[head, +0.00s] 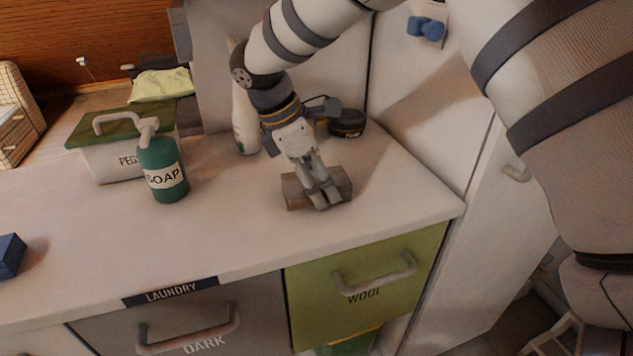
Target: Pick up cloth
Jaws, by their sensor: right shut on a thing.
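A flat, block-shaped grey-brown cloth (296,195) lies on the white counter near its right end; it looks folded. My right gripper (324,197) comes down over it from above and is shut on it. The fingers hide the middle of the cloth, and its two ends show on either side. It seems to rest on or just above the counter; I cannot tell which. My left gripper is not in view.
On the white counter (235,225) stand a green soap bottle (160,170), a lidded peg box (112,160), a white bottle (243,115) and a dark round object (347,123). A blue block (10,255) lies far left. Drawers labelled Dark (190,310) and Wool (365,275) are below.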

